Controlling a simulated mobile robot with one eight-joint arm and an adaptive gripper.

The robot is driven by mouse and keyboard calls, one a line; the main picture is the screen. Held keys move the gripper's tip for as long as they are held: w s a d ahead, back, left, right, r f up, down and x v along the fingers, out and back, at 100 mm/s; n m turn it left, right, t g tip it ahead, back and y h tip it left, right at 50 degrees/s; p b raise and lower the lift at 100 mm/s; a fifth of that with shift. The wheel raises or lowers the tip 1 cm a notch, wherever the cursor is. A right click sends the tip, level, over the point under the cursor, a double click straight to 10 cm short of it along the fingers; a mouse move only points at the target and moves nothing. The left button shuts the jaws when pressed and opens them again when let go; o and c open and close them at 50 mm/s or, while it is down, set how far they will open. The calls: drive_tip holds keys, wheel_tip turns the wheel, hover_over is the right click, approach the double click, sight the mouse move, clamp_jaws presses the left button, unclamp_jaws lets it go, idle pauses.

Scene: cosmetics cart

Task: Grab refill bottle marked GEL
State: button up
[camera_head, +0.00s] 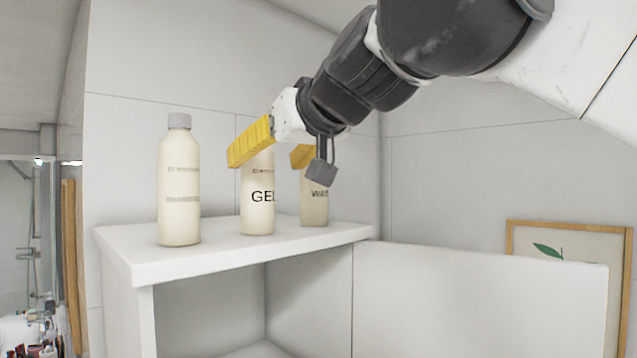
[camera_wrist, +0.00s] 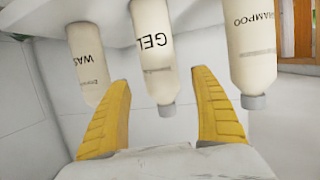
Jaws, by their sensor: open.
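The cream refill bottle marked GEL (camera_head: 258,212) stands upright on the white cart top, in the middle of a row of three. My gripper (camera_head: 268,158) is open, with yellow fingers, at the height of the bottle's upper part. One finger covers the bottle's top in the head view. In the wrist view, which is upside down, the GEL bottle (camera_wrist: 154,45) shows between the two spread fingers of my gripper (camera_wrist: 161,78). I see no finger clearly touching it. The grey cap end points toward the wrist.
A bottle marked WAS... (camera_head: 314,208) stands to the right, partly behind my gripper. Another bottle (camera_head: 179,190) stands to the left; the wrist view shows SHAMPOO lettering (camera_wrist: 251,40). The cart top (camera_head: 215,250) is clear in front. A wall stands close behind.

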sight(264, 162)
drive_tip(key=p+x, duration=0.1)
drive_tip(key=x, duration=0.3)
drive_tip(key=shift+w+a+f, duration=0.25)
drive_tip(key=shift+a+f, duration=0.05)
drive_tip(key=shift+s+d, duration=0.1)
drive_tip(key=shift+s+r, duration=0.1)
drive_tip(key=shift+s, duration=0.05)
drive_tip(key=shift+c, duration=1.2)
drive_tip(key=c, duration=1.3)
drive_tip(key=shift+o, duration=0.2)
drive_tip(key=shift+r, duration=0.1)
